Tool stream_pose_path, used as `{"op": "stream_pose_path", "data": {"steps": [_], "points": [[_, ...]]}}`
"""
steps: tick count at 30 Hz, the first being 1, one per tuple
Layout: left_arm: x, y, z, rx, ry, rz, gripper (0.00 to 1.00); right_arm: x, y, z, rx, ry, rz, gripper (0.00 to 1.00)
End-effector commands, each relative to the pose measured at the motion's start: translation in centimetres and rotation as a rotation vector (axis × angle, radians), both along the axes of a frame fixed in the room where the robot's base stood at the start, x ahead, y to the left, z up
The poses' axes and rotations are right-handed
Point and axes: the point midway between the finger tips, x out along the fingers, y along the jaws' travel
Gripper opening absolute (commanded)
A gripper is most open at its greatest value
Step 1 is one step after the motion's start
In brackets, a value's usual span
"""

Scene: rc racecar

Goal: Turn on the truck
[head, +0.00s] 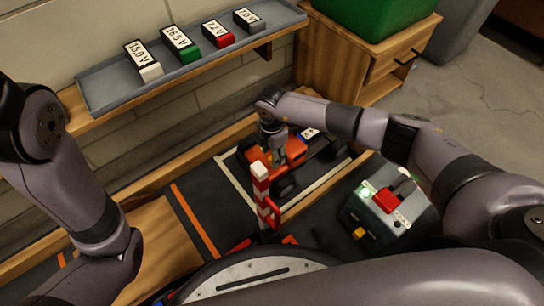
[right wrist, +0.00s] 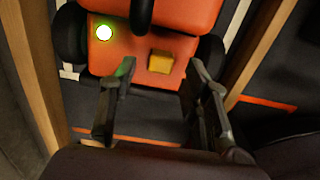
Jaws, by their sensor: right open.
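The orange truck (head: 259,157) with black wheels sits in a white-lined bay on the floor. In the right wrist view, its orange body (right wrist: 103,57) carries a lit, white-green round light (right wrist: 104,32) and a yellow block-shaped switch (right wrist: 161,62). My right gripper (head: 283,152) is over the truck, pointing down. In the wrist view its open fingers (right wrist: 160,70) stand on either side of the yellow switch, with nothing between them; contact cannot be told. A white-labelled block (head: 309,132) shows on the truck. My left arm comes in at left; its gripper is out of view.
A red-and-white barrier post (head: 261,180) stands close in front of the truck. A grey box (head: 418,207) with a red block and yellow button is to its right. A wall shelf (head: 105,97) holds several labelled blocks. Wooden borders (head: 330,190) edge the bay.

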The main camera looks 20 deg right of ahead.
Motion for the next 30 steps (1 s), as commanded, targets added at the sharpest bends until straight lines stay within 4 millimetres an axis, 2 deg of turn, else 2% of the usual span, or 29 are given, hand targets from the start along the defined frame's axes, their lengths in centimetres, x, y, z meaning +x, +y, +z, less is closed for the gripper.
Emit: {"op": "stream_pose_path", "data": {"steps": [6,13,18,30], "points": [[0.0,0.0,0.0,0.0,0.0,0.0,0.31,0.1,-0.1,4.9,0.0,-0.003,-0.001,0.43],[0.0,0.0,0.0,0.0,0.0,0.0,0.31,0.1,-0.1,8.5,0.0,-0.002,-0.002,0.43],[0.0,0.0,0.0,0.0,0.0,0.0,0.31,0.0,-0.1,9.5,-0.002,0.0,-0.001,0.43],[0.0,0.0,0.0,0.0,0.0,0.0,0.31,0.0,-0.1,9.5,-0.002,0.0,-0.001,0.43]]}}
